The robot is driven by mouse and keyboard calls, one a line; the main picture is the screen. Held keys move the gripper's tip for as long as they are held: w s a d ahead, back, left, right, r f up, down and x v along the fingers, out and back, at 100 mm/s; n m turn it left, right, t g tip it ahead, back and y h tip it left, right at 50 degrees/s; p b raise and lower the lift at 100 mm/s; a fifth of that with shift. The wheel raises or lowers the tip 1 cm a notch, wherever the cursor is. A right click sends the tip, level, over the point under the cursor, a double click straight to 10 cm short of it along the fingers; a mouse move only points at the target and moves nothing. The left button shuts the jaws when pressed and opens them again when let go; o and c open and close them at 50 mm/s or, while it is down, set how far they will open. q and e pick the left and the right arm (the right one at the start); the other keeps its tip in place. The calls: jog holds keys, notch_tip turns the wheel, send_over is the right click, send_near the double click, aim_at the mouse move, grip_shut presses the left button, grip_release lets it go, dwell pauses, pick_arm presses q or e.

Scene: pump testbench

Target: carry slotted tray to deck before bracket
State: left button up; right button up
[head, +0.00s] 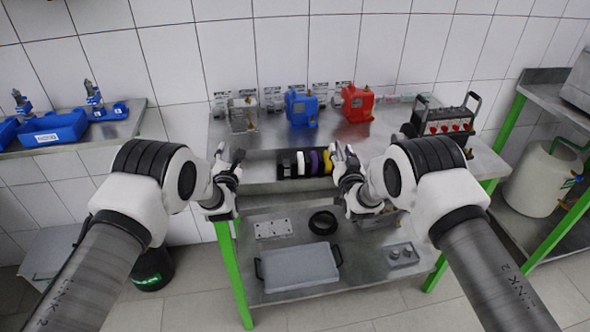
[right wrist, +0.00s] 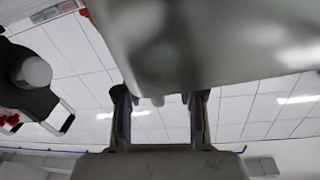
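The slotted tray (head: 281,172) is a dark, narrow holder with white, purple and yellow discs standing in it. It sits at the front of the metal bench, between my two grippers in the head view. My left gripper (head: 230,160) is open and empty, apart from the tray's left end. My right gripper (head: 343,160) is at the tray's right end; whether it touches is unclear. In the right wrist view my right gripper (right wrist: 160,115) has its fingers spread apart, under a large grey surface. I cannot identify which part is the bracket.
A blue pump (head: 301,108), a red pump (head: 356,103) and a grey metal unit (head: 241,116) stand on the bench behind. A switch box (head: 445,122) stands at the right. The lower shelf holds a grey tray (head: 299,267), a black ring (head: 323,223) and a perforated plate (head: 273,229).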

pick_arm(q)
grip_shut()
pick_arm(e)
grip_shut()
pick_arm(q)
jog(key=shift+r, duration=0.2)
pick_arm(e)
jog(key=shift+r, duration=0.2)
